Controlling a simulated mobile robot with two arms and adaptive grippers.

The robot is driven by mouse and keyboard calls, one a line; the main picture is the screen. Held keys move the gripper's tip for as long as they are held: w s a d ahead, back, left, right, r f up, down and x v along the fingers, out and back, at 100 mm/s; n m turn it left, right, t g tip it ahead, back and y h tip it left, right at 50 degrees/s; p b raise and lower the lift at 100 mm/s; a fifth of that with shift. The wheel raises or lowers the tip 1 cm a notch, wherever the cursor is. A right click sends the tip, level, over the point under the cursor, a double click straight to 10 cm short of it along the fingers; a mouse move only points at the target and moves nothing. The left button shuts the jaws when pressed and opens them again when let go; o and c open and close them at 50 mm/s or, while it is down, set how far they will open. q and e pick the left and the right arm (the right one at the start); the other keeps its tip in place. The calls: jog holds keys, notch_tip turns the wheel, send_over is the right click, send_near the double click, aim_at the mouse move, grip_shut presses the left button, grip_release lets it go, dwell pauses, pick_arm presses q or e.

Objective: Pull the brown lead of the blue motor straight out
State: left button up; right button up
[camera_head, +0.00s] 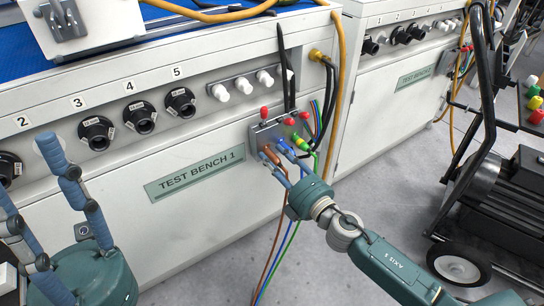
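A grey socket panel (266,134) on the front of Test Bench 1 carries plugs in several colours. The brown plug (272,157) is at its lower left, with blue and green-yellow plugs (301,143) to the right. Brown, blue and green leads hang below towards the floor. My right gripper (277,153) is at the panel, with blue fingers around or beside the brown plug. Its fingers partly hide the plugs, and I cannot tell whether they grip. My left gripper (26,168) is at the left, fingers spread and empty. No blue motor is recognisable in view.
Test Bench 1 (110,220) has black numbered sockets and white knobs above. Red plugs and black cables (287,75) crowd above the panel. A yellow hose (341,90) hangs to the right. A black wheeled cart (490,180) stands right. The floor between is clear.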

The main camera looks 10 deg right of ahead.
grip_shut()
jog(key=shift+s+d+f, duration=0.1)
jog(key=shift+s+d, duration=0.05)
jog(key=shift+s, duration=0.25)
jog(key=shift+b+v, duration=0.3)
jog(key=shift+v, duration=1.7)
jog(key=shift+s, duration=0.1)
